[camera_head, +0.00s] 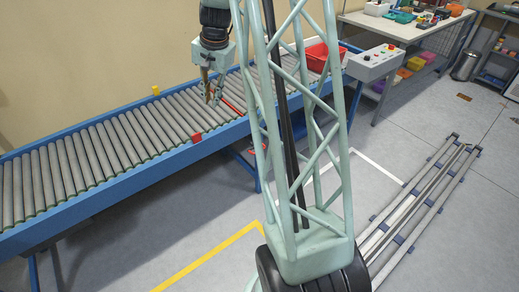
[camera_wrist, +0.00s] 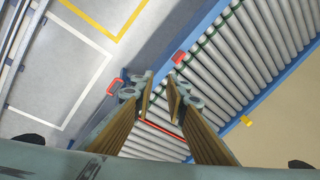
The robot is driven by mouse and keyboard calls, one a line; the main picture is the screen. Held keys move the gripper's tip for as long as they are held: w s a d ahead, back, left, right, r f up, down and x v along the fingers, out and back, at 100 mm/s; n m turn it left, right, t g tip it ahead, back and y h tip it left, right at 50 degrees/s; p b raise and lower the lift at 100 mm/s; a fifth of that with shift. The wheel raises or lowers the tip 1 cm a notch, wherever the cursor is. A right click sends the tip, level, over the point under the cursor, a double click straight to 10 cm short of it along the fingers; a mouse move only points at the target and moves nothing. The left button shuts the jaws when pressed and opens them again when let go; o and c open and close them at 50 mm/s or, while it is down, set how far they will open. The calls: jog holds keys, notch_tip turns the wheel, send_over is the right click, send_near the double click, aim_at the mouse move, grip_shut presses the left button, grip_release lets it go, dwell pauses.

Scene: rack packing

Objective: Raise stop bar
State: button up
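A thin red bar, which looks like the stop bar (camera_head: 231,104), lies low across the grey rollers near my gripper. In the wrist view the red bar (camera_wrist: 162,129) shows between and beyond my fingers, partly hidden by them. A red handle (camera_wrist: 114,86) is at the conveyor's outer side; a red piece also shows there in the head view (camera_head: 252,150). My gripper (camera_head: 212,98) points down over the rollers near the bar. In the wrist view my gripper's fingers (camera_wrist: 161,84) stand apart, with nothing seen between their tips. Whether they touch the bar cannot be told.
The blue-framed roller conveyor (camera_head: 120,182) runs along the wall. A red block (camera_head: 195,137) and a yellow block (camera_head: 156,90) sit on its side rails. A red crate (camera_head: 322,58) and a control box (camera_head: 373,62) are at the right end. The near floor holds marked lines.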

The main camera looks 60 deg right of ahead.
jog(key=s+d+f+m+b, duration=0.1)
jog(key=s+d+f+m, duration=0.2)
jog(key=d+f, duration=0.8)
jog(key=s+d+f+m, duration=0.3)
jog(key=s+d+f, duration=0.2)
jog(key=d+f, duration=0.6)
notch_tip(320, 180, down, 6)
jog(key=shift+s+d+f+m+g+b, duration=0.15)
jog(key=shift+s+d+m+g+b, duration=0.05)
jog(key=shift+m+g+b, duration=0.2)
jog(key=shift+f, duration=0.15)
jog(key=shift+w+d+f+b, duration=0.15)
jog(key=shift+w+f+b, duration=0.35)
jog(key=shift+f, duration=1.7)
jog(key=shift+w+d+f+b, duration=0.2)
jog(key=shift+f+b, duration=0.45)
jog(key=shift+f, duration=1.6)
jog(key=shift+w+d+f+b, duration=0.1)
jog(key=shift+w+f+b, duration=0.4)
jog(key=shift+f, duration=1.7)
jog(key=shift+c, duration=0.4)
grip_shut()
